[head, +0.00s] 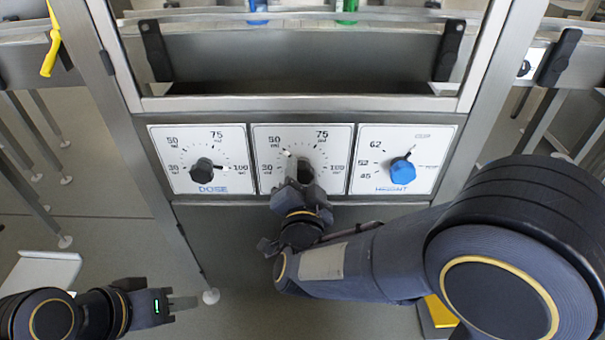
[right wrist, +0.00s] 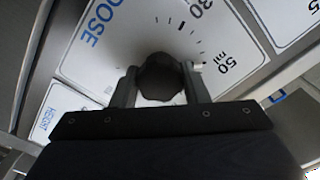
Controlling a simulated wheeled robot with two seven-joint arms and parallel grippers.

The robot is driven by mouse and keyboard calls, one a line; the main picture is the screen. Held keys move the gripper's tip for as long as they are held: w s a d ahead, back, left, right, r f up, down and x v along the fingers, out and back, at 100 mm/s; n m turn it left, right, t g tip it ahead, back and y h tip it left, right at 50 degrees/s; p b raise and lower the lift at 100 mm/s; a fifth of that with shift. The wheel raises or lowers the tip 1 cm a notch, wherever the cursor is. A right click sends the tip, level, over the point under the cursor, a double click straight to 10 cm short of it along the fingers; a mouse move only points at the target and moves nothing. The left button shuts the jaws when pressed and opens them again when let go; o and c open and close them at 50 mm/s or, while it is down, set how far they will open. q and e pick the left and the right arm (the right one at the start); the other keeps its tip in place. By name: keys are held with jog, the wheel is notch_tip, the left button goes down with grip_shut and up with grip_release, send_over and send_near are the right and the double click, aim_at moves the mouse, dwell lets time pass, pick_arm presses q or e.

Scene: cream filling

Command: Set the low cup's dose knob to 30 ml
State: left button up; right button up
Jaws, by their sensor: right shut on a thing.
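Two white dose dials with black knobs are side by side on the front panel in the head view. The left dose knob (head: 202,171) has its white pointer towards 100 ml. My right gripper (head: 300,178) is shut on the middle dose knob (head: 305,172), partly hiding it. In the right wrist view, the dark knob (right wrist: 161,77) is between the two fingers. A small white pointer tip (right wrist: 198,66) is beside one finger, towards the 50 ml mark. My left gripper (head: 184,303) is low at the left, away from the panel; its finger gap is not clear.
A blue height knob (head: 402,171) is on the right dial, close to my right gripper. Metal frame posts stand on both sides of the panel. A green item (head: 347,7) and a blue item (head: 257,8) show above. Open floor is at lower left.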

jog(key=n+p, duration=0.3)
jog(key=n, duration=0.2)
jog(key=shift+r, duration=0.15)
jog(key=n+p, duration=0.3)
jog(key=n, duration=0.1)
jog(key=shift+n+p, duration=0.55)
jog(key=shift+n, duration=0.75)
jog(key=shift+f, duration=0.2)
jog(key=o, duration=1)
jog(key=s, duration=0.8)
jog(key=shift+p, duration=0.4)
